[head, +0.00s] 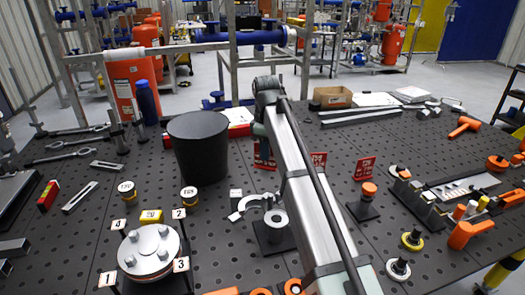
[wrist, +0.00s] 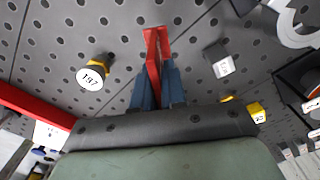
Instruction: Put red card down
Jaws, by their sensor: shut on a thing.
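In the wrist view my gripper (wrist: 158,75) has its blue fingers closed on the red card (wrist: 152,45), which shows nearly edge-on and stands out past the fingertips. The perforated table top (wrist: 120,30) lies beyond it. I cannot tell whether the card touches the table. In the head view my arm hides most of the gripper. A red patch (head: 263,152) shows just left of the arm, and I cannot tell whether it is the held card. Two other red cards stand on the table right of the arm, one (head: 318,158) close to it and one (head: 365,168) farther right.
A yellow-and-black piece labelled 197 (wrist: 91,77) lies left of the gripper, and a pale labelled block (wrist: 220,60) lies to its right. A black tub (head: 200,148) stands left of my arm. A numbered flange (head: 150,250) is at front left. Tools crowd the right side.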

